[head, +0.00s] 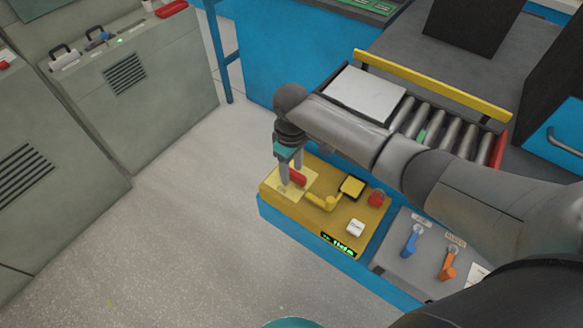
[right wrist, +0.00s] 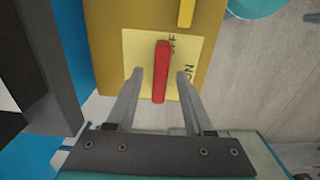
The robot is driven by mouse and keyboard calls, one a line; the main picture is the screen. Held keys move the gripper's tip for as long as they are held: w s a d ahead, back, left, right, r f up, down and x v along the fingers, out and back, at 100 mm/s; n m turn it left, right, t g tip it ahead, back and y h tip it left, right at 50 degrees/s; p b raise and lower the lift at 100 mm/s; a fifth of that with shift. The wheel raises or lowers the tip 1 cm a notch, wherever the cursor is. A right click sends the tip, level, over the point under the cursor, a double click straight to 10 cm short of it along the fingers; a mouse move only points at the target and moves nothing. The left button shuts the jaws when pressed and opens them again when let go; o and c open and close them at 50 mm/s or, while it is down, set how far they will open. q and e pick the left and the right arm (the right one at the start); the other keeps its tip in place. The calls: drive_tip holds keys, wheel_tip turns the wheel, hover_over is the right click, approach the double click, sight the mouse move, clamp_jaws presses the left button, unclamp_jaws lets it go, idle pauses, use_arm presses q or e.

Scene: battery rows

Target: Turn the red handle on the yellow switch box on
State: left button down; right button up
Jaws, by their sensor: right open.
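The yellow switch box (head: 275,198) stands on a blue base in the middle of the head view. Its red handle (head: 298,178) sits on a pale yellow plate (head: 310,190) at the box's far left part. In the right wrist view the red handle (right wrist: 161,72) lies between the fingers, with OFF printed near its tip and ON to its right. The handle lies along the OFF side. My right gripper (head: 290,182) is open around the handle, with a gap on each side (right wrist: 160,75). My left gripper is not in view.
The box also carries a yellow lever (head: 325,202), a yellow square button (head: 352,186), a red knob (head: 376,198) and a white switch (head: 355,228). A grey panel with a blue lever (head: 411,240) and an orange lever (head: 448,265) is at the right. Floor left of the box is clear.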

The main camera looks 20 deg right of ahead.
clamp_jaws()
idle(0.3)
idle(0.3)
